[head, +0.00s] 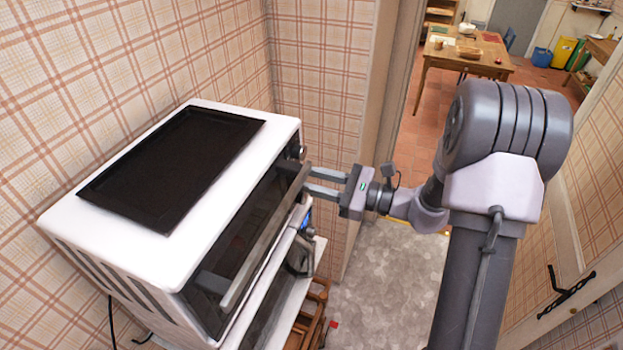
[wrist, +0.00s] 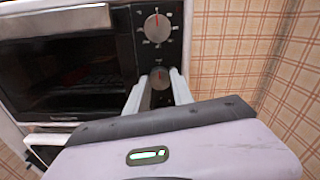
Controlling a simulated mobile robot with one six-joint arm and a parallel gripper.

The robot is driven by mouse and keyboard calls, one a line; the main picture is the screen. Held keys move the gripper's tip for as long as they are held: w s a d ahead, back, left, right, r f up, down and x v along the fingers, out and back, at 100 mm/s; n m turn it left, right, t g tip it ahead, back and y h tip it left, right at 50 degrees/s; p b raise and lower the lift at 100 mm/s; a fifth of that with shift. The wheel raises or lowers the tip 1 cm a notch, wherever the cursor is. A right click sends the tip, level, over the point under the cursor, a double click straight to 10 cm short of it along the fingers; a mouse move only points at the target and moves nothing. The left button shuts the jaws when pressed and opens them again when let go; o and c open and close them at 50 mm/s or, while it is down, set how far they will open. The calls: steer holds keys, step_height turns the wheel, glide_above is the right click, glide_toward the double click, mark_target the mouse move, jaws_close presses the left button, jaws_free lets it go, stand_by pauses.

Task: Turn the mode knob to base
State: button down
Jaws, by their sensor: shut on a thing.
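A white oven (head: 75,215) with a black front panel stands at the left in the head view. In the wrist view, its panel carries an upper round knob (wrist: 157,28) with a red pointer mark near the top and small markings around it. A lower knob (wrist: 160,82) sits below it, between my fingers. My gripper (head: 308,181) reaches the right end of the oven front. In the wrist view, my gripper (wrist: 159,76) is shut on the lower knob, one finger on each side. The lower knob's pointer and markings are too small or hidden to read.
A black tray (head: 170,165) lies on top of the oven. A long door handle (head: 265,230) runs along its front. Another appliance with a handle (head: 300,255) sits below. A plaid wall stands close behind and beside the oven. Grey floor (head: 385,290) is free to the right.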

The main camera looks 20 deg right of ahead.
steer(key=shift+m, duration=0.3)
steer(key=shift+r+m+p, duration=0.1)
steer(key=shift+m+p, duration=6.55)
steer(key=shift+m, duration=4.85)
steer(key=c, duration=1.1)
jaws_free()
steer(key=shift+s, duration=0.1)
